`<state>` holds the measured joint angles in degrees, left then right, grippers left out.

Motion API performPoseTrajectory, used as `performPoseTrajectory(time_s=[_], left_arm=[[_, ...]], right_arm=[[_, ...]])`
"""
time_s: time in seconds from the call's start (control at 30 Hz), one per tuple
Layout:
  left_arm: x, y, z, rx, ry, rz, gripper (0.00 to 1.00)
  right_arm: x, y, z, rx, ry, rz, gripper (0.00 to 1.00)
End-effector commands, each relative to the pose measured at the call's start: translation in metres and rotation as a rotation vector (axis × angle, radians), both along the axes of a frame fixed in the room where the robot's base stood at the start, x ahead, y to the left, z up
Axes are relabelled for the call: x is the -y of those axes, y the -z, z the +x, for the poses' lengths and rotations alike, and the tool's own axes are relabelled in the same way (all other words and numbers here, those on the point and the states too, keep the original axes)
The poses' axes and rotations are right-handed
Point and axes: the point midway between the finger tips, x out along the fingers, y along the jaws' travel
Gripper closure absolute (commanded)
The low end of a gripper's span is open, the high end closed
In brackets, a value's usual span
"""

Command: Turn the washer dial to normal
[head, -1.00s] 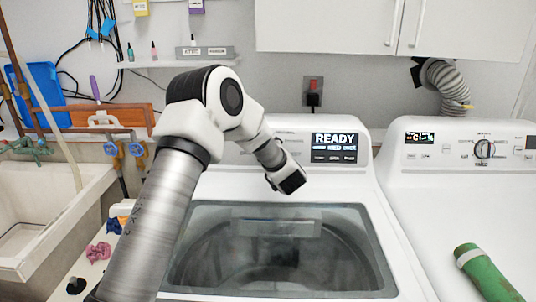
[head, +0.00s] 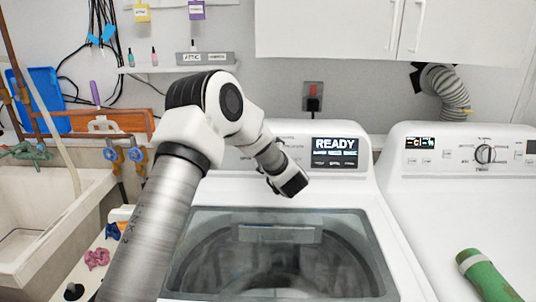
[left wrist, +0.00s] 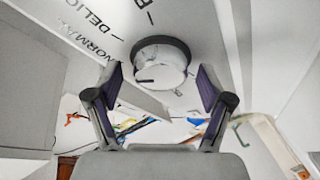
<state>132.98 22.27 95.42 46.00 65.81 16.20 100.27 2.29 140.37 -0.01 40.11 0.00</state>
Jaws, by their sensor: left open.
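The washer dial (left wrist: 160,66) is a round white knob with a dark rim, seen close in the left wrist view. The panel beside it carries printed words including NORMAL (left wrist: 95,44), with DELICATE partly cut off. My left gripper (left wrist: 160,84) is open, with its two fingers apart on either side of the dial in that view. I cannot tell whether they touch it. In the head view the open-topped washer (head: 352,185) has a screen reading READY (head: 335,144). My left arm covers part of its panel, and I cannot make out the dial there. My right gripper is out of view.
A second white machine (head: 420,190) with its own knob (head: 485,154) stands at the right, with a green cylinder (head: 485,275) on top. A sink (head: 70,222) is at the left. White cabinets (head: 370,30) hang above. The washer's drum opening lies below my arm.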

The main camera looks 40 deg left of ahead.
Motion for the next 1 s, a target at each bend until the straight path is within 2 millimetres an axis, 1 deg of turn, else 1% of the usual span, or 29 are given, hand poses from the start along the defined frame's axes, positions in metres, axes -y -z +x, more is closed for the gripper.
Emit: performPoseTrajectory(time_s=[0.13,0.23,0.5,0.6,0.73,1.0], left_arm=[[0.004,-0.001,-0.002,0.000,0.001,-0.001,0.20],[0.016,-0.003,-0.009,-0.001,0.004,0.001,0.20],[0.073,-0.012,-0.046,-0.003,0.004,0.003,0.20],[0.089,-0.015,-0.056,-0.001,0.004,0.002,0.20],[0.099,-0.016,-0.064,-0.001,0.000,0.001,0.20],[0.100,-0.016,-0.065,-0.001,-0.001,-0.001,0.20]], right_arm=[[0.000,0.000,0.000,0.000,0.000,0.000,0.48],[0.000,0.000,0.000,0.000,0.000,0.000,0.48],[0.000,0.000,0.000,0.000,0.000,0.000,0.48],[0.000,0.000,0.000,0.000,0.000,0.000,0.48],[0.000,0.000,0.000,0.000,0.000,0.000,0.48],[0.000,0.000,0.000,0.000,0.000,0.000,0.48]])
